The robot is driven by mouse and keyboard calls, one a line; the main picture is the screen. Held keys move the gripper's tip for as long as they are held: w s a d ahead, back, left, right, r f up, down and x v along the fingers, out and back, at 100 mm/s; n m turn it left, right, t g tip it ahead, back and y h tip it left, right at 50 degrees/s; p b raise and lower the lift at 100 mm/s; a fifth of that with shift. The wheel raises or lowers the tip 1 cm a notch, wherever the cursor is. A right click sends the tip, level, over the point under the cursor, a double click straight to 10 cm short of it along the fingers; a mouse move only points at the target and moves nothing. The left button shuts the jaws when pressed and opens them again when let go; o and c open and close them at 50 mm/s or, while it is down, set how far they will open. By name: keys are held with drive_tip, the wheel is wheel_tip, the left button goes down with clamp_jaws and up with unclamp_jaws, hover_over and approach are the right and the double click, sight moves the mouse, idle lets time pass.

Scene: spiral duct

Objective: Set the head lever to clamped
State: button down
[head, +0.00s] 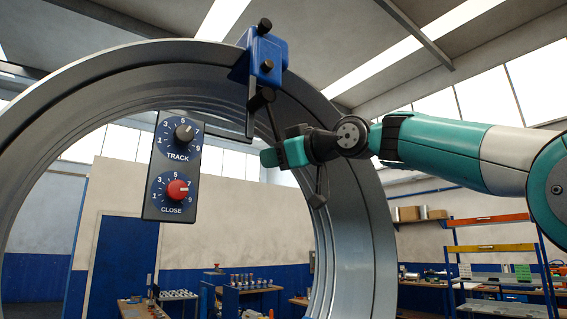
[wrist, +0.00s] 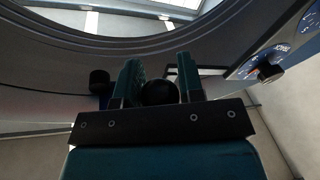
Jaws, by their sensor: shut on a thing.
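The blue head (head: 264,57) sits on the upper rim of the big metal ring in the head view. Its black lever (head: 271,119) hangs down from a dark pivot under the head, leaning slightly right. Its lower end is hidden behind my gripper (head: 275,155). In the wrist view, a round black knob (wrist: 158,93) sits between the two teal fingers of my gripper (wrist: 159,80), which is shut on it. I take this knob to be the lever's end. No clamped or open marking is readable.
A grey control box (head: 172,166) with a black TRACK dial and a red CLOSE dial hangs left of my gripper on a bracket. The spiral duct ring (head: 365,225) curves close behind the gripper. Shelves (head: 492,250) and workbenches stand far back.

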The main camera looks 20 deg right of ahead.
drive_tip(key=s+a+m+t+b, duration=0.2)
drive_tip(key=a+m+b, duration=0.2)
drive_tip(key=a+m, duration=0.3)
drive_tip(key=shift+s+a+m+h, duration=0.3)
drive_tip(key=shift+a+m, duration=0.1)
drive_tip(key=shift+m, duration=0.4)
drive_tip(key=shift+r, duration=0.1)
drive_tip(key=c, duration=0.8)
unclamp_jaws()
drive_tip(key=shift+o, duration=0.2)
